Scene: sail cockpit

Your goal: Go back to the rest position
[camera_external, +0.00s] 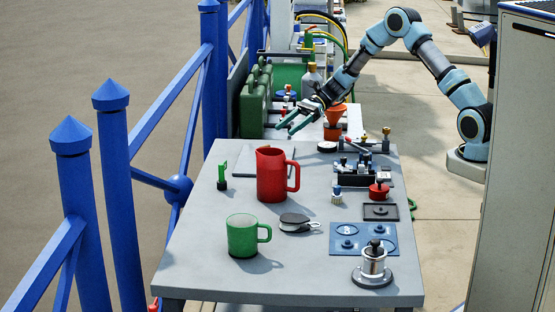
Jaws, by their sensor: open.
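My gripper (293,123) is open and empty. It hangs above the far edge of the grey table (190,262), left of an orange funnel (335,115). My arm reaches in from the right and bends down toward the gripper. The gripper looks clear of the things on the table, though the exact gap to the items behind it is hard to tell.
Green cans (251,105) stand behind. A blue railing (120,190) runs along the left. The table's front left is bare.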

